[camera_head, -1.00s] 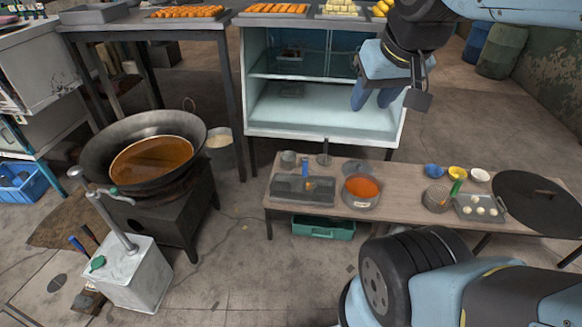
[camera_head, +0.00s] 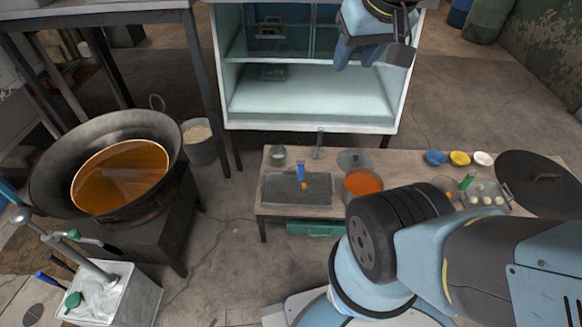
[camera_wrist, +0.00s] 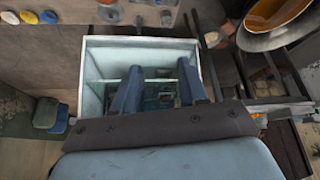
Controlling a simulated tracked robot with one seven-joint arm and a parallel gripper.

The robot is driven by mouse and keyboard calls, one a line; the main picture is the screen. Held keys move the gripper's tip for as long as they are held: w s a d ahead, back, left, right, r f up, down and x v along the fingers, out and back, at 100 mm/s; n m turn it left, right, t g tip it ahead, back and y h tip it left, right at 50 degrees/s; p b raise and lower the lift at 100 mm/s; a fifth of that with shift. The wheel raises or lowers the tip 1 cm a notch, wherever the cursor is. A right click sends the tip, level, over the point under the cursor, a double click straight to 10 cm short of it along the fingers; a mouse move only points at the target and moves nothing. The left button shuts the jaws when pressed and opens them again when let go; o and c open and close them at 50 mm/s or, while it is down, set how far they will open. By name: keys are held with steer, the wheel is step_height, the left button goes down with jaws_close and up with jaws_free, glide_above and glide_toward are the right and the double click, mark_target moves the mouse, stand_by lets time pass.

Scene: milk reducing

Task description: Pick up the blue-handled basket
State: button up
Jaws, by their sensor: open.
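The blue-handled basket (camera_head: 283,190) is a dark, rectangular mesh tray with an upright blue handle (camera_head: 300,171). It lies at the left end of a low wooden table (camera_head: 405,166) in the head view. I cannot make it out in the wrist view. My gripper (camera_head: 360,52) is up in front of the glass cabinet, above and behind the table and well apart from the basket. In the wrist view its two blue fingers (camera_wrist: 158,70) are spread with nothing between them, over the cabinet. A small orange spot shows at the foot of the handle.
A pot of orange sauce (camera_head: 362,182) stands right of the basket, with a metal cup (camera_head: 277,155) behind. A green bin (camera_head: 315,228) is under the table. A large oil wok (camera_head: 120,175) stands left. The cabinet (camera_head: 310,100) is behind. Small bowls (camera_head: 459,158) sit farther right.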

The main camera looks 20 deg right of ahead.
steer(key=shift+o, duration=0.3)
steer(key=shift+o, duration=0.9)
steer(key=shift+w, duration=0.1)
steer(key=shift+o, duration=0.6)
steer(key=shift+w+d+f, duration=0.1)
steer(key=shift+w, duration=0.2)
steer(key=n+g, duration=0.6)
steer(key=n, duration=0.7)
glide_above(300, 168)
steer(key=w, duration=0.2)
steer(key=f, duration=4.4)
steer(key=shift+s+d+f, duration=0.1)
steer(key=shift+s+d, duration=0.1)
steer(key=shift+d, duration=0.2)
steer(key=shift+n, duration=0.3)
steer(key=shift+s+a+f, duration=0.1)
steer(key=shift+f, duration=3.5)
steer(key=shift+s+a+f, duration=0.1)
steer(key=shift+f, duration=3.5)
